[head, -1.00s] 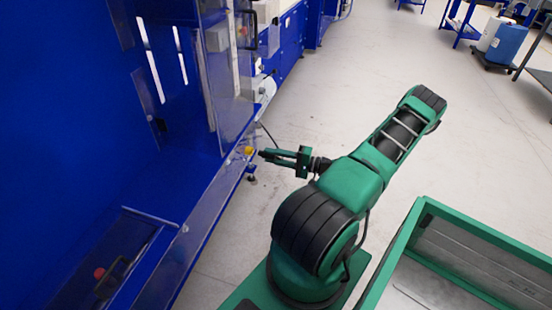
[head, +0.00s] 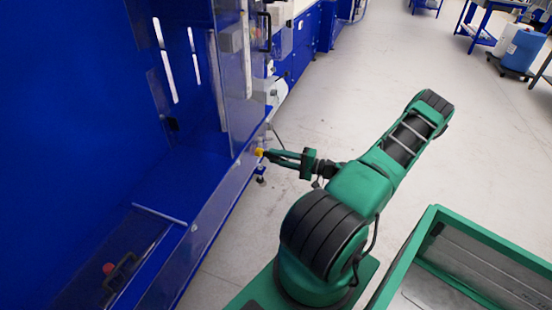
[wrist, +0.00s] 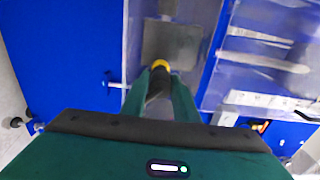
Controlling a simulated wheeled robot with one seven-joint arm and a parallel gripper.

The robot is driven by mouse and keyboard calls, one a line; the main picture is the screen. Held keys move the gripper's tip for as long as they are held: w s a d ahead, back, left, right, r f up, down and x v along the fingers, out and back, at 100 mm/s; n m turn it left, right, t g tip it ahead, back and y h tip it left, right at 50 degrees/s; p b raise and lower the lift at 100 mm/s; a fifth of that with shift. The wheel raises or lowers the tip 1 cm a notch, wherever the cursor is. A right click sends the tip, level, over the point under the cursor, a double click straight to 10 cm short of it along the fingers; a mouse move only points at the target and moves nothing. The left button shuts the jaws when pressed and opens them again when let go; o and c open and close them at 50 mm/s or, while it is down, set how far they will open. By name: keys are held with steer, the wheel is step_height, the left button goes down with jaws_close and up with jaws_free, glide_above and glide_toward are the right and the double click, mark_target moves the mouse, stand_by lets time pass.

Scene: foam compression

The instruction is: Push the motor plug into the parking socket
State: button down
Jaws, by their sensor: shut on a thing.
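My gripper (head: 268,154) is shut on the black motor plug (wrist: 157,88), which shows between the two green fingers in the wrist view. The yellow parking socket (head: 259,152) is at the outer edge of the blue machine in the head view. It also shows in the wrist view (wrist: 160,65), straight ahead of the plug. The plug's front end meets the yellow ring in the picture; how deep it sits cannot be told. In the head view the plug is too small and dark to tell from the fingertips.
The blue machine (head: 60,120) with clear panels fills the left. A dark cable (head: 279,139) hangs beside the socket. A green-rimmed bin (head: 480,232) is at lower right.

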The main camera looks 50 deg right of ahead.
steer(key=shift+x, duration=1.2)
stand_by(0.7)
steer(key=c, duration=1.3)
jaws_free()
steer(key=shift+a, duration=0.1)
steer(key=shift+v, duration=2.95)
steer(key=v, duration=1)
steer(key=shift+s+d, duration=0.25)
steer(key=shift+s, duration=0.1)
steer(key=shift+w, duration=0.1)
